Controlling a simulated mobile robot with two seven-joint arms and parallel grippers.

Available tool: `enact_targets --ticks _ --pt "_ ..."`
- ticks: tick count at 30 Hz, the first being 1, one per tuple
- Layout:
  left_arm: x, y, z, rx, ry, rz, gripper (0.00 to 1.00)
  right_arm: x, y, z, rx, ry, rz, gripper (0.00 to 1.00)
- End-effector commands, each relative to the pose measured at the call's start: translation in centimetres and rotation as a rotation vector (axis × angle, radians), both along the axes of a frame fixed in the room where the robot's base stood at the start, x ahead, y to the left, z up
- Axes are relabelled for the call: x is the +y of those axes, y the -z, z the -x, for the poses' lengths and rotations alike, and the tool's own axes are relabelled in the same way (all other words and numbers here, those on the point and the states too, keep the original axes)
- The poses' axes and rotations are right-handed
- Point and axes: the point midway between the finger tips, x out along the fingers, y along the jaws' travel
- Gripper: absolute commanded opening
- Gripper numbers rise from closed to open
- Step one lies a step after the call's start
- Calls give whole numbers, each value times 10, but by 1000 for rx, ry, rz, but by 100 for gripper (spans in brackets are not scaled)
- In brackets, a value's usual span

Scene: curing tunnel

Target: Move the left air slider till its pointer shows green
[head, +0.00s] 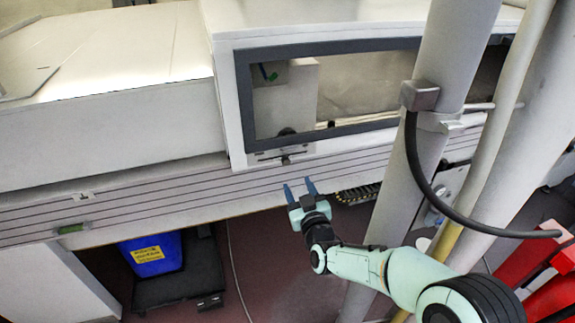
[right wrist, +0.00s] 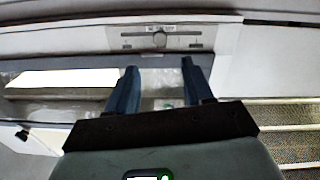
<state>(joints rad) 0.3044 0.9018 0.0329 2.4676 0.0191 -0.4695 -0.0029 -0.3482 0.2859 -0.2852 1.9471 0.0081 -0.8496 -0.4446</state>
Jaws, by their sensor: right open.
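An air slider (head: 285,160) with a small dark knob sits on a pale plate below the tunnel's window. The slider also shows in the right wrist view (right wrist: 160,39), its knob near the middle of a horizontal slot. It is the only slider I can make out. My right gripper (head: 299,187) is open and empty, just below and apart from the slider. Its two blue fingers (right wrist: 157,64) show apart in the right wrist view. My left gripper is not in view.
A dark window frame (head: 243,95) surrounds the opening above the slider. A grey column (head: 440,70) with a black cable stands right of the gripper. A blue bin (head: 153,254) is below the striped rail (head: 140,197). Red equipment (head: 525,255) stands at far right.

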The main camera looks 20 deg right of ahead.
Motion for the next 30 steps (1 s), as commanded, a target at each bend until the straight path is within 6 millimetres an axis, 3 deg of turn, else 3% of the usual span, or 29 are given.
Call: enact_targets --ticks 9,15,21,30 --pt "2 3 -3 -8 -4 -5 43 1 2 -61 1 0 1 51" --pt "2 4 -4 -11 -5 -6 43 1 2 -90 3 0 0 51" --pt "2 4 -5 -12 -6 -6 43 1 2 -105 3 -1 -1 51" --pt "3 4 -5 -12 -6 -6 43 1 2 -108 4 0 -1 51"
